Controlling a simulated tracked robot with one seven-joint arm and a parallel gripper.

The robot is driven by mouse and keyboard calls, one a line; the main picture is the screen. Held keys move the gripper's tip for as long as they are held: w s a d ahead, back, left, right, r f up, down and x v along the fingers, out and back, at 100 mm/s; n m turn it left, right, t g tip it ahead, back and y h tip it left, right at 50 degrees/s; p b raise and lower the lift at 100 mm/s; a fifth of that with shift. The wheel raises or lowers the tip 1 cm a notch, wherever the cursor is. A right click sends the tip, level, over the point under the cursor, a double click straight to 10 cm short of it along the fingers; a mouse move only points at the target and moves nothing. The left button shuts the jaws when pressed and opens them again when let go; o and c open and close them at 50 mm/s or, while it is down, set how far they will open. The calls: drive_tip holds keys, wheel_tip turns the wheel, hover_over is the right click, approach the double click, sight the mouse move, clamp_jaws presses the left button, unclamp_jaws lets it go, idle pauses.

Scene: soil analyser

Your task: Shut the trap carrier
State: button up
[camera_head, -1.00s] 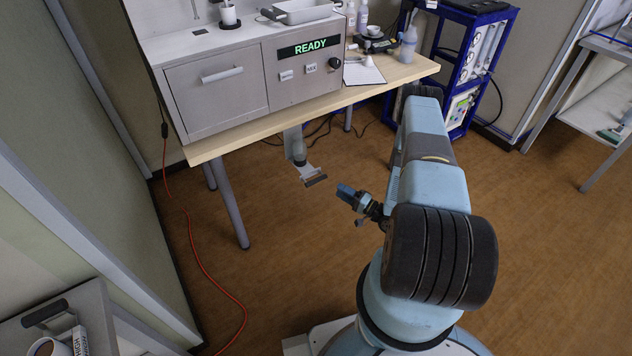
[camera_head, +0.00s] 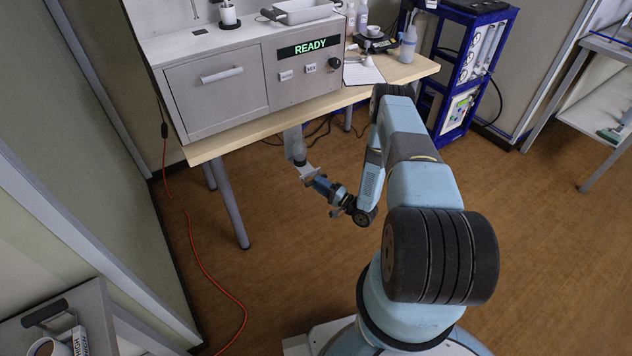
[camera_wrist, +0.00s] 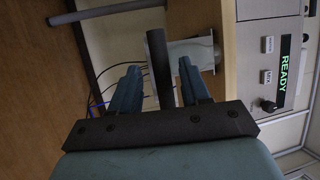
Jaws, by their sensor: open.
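The trap carrier (camera_head: 306,170) is a pale piece that sticks out below the front edge of the bench, under the grey analyser. In the wrist view the pale carrier part (camera_wrist: 196,52) shows behind a dark bar-like handle (camera_wrist: 160,62). My gripper (camera_head: 315,181) is right at the carrier in the head view and hides its handle end. In the wrist view my gripper's blue fingers are open, one on each side of the dark handle. I cannot tell whether they touch it.
The analyser (camera_head: 215,95) stands on the wooden bench (camera_head: 240,136) and its display reads READY. A bench leg (camera_head: 232,205) stands to the left of the carrier. Dark cables hang under the bench. An orange cable (camera_head: 208,275) lies on the left floor. The floor in front is clear.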

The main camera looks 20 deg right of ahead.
drive_tip(key=shift+x, duration=1.35)
drive_tip(key=shift+d, duration=0.1)
clamp_jaws()
